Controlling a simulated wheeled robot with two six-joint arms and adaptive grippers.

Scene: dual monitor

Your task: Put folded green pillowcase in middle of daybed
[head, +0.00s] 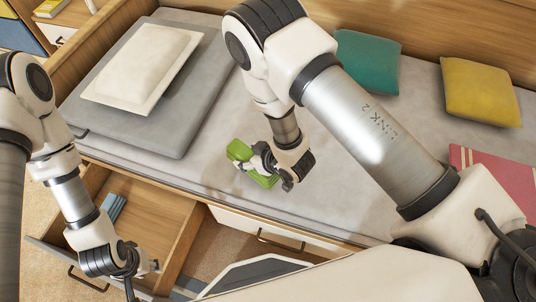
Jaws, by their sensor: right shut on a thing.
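The folded green pillowcase (241,152) is over the grey mattress of the daybed (335,190), near its front edge around the middle of the picture. My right gripper (262,168) is shut on the green pillowcase and hides part of it. I cannot tell whether the pillowcase touches the mattress. My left gripper (142,274) is at the lower left by the open drawer. Its fingers are small and partly hidden, so their state is unclear.
A grey folded pad (185,120) with a cream pillow (150,62) lies at the left. Teal (366,62) and yellow (480,90) cushions lie at the back. A red striped cloth (490,172) is at the right. An open drawer (150,205) holds a blue item (113,208).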

